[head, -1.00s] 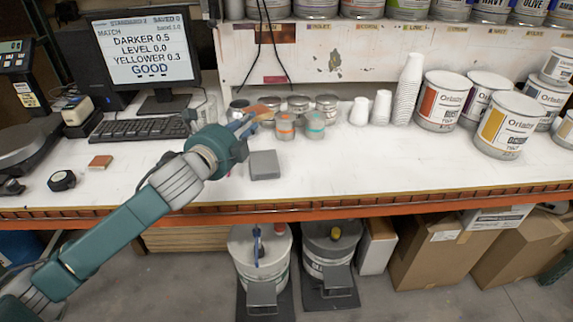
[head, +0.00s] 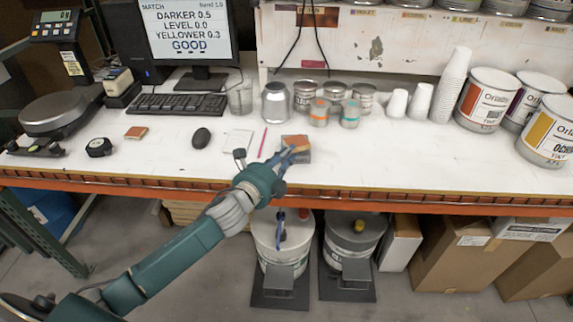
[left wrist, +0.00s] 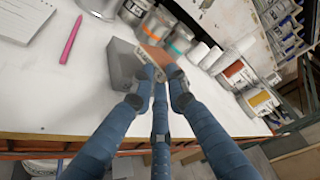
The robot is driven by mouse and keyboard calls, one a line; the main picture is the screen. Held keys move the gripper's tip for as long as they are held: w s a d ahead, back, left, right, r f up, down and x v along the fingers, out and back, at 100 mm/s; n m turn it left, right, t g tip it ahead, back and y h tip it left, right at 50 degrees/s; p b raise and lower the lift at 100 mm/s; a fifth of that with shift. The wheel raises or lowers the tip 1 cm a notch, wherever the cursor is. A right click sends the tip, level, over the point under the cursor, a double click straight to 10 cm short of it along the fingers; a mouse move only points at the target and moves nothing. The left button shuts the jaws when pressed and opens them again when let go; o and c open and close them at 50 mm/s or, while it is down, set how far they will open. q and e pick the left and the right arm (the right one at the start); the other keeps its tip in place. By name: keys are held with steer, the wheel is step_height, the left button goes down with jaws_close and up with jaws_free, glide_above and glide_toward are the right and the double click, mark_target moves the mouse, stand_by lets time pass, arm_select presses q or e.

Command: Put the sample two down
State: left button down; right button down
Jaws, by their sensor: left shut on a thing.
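My left gripper (head: 286,156) is shut on a small orange-brown sample tile (head: 294,141) and holds it over or beside a grey block (head: 303,155) near the front of the white bench. In the left wrist view the tile (left wrist: 155,56) shows tilted between the fingertips (left wrist: 159,73), with the grey block (left wrist: 125,66) just left of it. I cannot tell whether the tile touches the block. Another brown tile (head: 136,133) lies flat at the bench's left. My right gripper is not in view.
A pink pen (head: 263,141), white paper (head: 237,141) and a black mouse (head: 201,138) lie left of the block. Several small jars (head: 319,112) stand behind it, with paper cups (head: 452,86) and large paint cans (head: 487,100) rightward. The bench front right of the block is clear.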

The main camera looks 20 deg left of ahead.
arm_select(q)
steer(key=shift+f, duration=1.85)
steer(key=c, duration=1.7)
jaws_free()
steer(key=shift+s, duration=0.2)
steer(key=shift+s+a+r+b, duration=0.25)
steer(key=shift+s+r+b, duration=0.1)
steer(key=shift+s, duration=1.55)
steer(key=shift+s+a+r+b, duration=0.2)
steer(key=shift+s+a+b, duration=0.15)
steer(key=shift+s, duration=1.55)
steer(key=shift+s+a+r+b, duration=0.2)
steer(key=shift+s+r+b, duration=0.15)
steer(key=shift+s, duration=1.55)
steer(key=shift+f, duration=0.15)
